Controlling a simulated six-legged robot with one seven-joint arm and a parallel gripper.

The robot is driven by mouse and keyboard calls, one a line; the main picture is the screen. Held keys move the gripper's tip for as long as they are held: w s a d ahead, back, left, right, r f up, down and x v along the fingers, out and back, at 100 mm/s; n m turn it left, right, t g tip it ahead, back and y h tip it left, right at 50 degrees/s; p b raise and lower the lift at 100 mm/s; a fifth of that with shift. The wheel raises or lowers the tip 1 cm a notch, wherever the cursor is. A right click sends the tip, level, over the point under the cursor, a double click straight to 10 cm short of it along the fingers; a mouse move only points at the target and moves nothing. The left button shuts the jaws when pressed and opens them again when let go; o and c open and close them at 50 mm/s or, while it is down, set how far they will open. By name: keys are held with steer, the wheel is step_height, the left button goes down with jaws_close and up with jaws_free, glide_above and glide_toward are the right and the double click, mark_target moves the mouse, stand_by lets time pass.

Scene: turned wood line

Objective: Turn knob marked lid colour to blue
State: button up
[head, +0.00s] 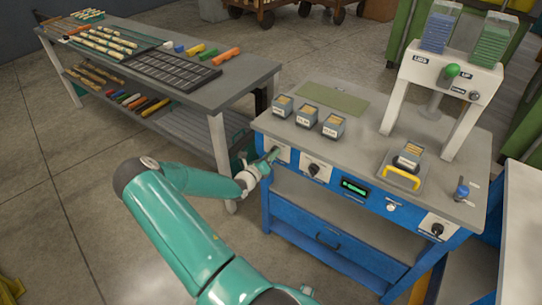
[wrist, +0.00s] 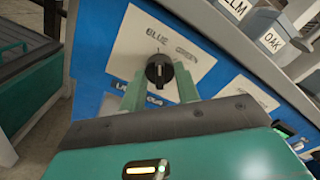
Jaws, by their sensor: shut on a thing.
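The black lid colour knob (wrist: 159,71) sits on a white plate (wrist: 135,45) on the blue front panel. The word BLUE is above the knob and GREEN is to its upper right. The label below is partly hidden by my gripper. The knob's white line stands nearly upright in the wrist view, roughly in line with BLUE. My gripper (wrist: 160,88) has one green finger on each side of the knob and is shut on it. In the head view my gripper (head: 265,161) reaches the left end of the bench front, at the white plate (head: 283,153).
A second knob (head: 314,170), a green display (head: 355,188) and another knob (head: 437,229) lie along the bench front. Labelled boxes (head: 307,116) stand on the bench top (head: 365,130). A hopper stand (head: 451,72) is at the back. A grey table (head: 215,95) is at the left.

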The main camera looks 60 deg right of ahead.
steer(key=shift+n, duration=0.5)
steer(key=o, duration=1)
steer(key=shift+a, duration=0.1)
steer(key=a, duration=0.4)
steer(key=w+a, duration=0.1)
steer(key=a, duration=0.4)
steer(key=w+a, duration=0.1)
steer(key=a, duration=0.3)
steer(key=shift+a, duration=0.25)
